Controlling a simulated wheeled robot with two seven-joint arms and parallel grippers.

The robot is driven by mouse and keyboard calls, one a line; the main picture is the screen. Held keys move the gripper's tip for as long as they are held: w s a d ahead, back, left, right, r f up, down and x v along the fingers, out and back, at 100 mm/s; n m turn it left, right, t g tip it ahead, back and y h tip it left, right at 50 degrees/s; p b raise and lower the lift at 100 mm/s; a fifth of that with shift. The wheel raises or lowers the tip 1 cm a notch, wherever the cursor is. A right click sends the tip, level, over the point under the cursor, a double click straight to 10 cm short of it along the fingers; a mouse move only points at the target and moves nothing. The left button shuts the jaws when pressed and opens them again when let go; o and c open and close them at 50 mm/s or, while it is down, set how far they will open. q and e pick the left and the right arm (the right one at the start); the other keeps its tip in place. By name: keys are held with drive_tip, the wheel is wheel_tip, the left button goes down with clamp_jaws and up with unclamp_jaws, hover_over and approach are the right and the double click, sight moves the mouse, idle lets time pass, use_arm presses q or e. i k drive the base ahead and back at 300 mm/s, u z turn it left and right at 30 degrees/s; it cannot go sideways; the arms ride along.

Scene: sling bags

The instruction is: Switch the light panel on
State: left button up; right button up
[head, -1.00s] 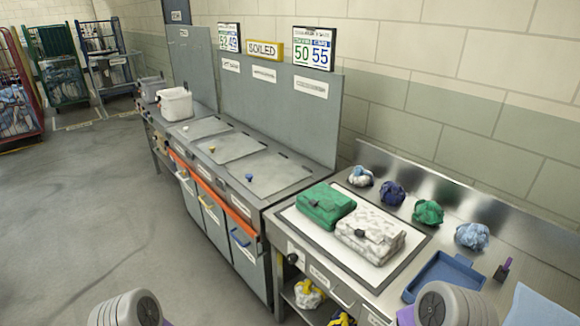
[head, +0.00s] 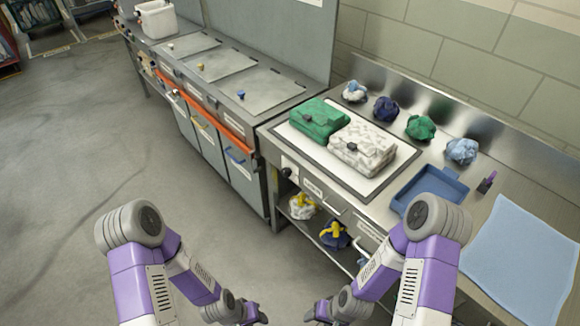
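The light panel (head: 296,145) is a white plate in a dark frame, set in the steel bench. A folded green bag (head: 318,117) and a folded white, grey-patterned bag (head: 362,146) lie on it. A dark round knob (head: 287,171) sits on a light plate on the bench front, below the panel's left corner. My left gripper (head: 258,314) and my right gripper (head: 311,314) are low at the bottom edge, in front of the bench and apart from the knob. Both look dark and small, and I cannot see the gaps between their fingers.
Several crumpled cloth bundles (head: 421,127) line the bench back. A blue tray (head: 428,188), a purple-topped item (head: 487,182) and a light blue cloth (head: 520,255) lie to the right. Lidded bins (head: 245,95) stand left. Tied bundles (head: 334,234) sit on the lower shelf.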

sight(285, 172)
drive_tip(key=k, duration=0.65)
drive_tip(key=u, duration=0.45)
drive_tip(key=i, duration=1.75)
drive_tip(key=z, duration=0.35)
